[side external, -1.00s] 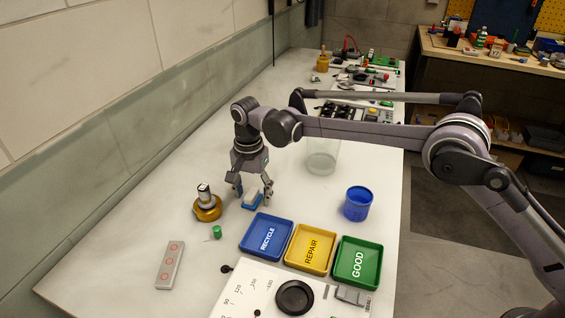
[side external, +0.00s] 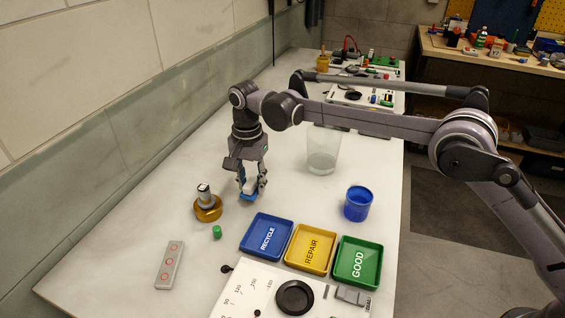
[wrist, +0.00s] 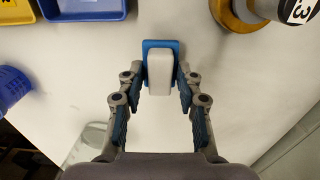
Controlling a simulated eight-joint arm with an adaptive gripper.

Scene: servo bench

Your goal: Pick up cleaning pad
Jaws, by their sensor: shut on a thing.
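The cleaning pad (wrist: 159,73) has a white block top on a blue base. In the wrist view it sits between my fingertips.
The blue RECYCLE tray (side external: 267,236), yellow REPAIR tray (side external: 311,249) and green GOOD tray (side external: 357,262) stand in front. A brass-based device (side external: 207,208) and small green cap (side external: 217,232) are at left. A blue cup (side external: 357,204) and clear container (side external: 322,152) are at right.

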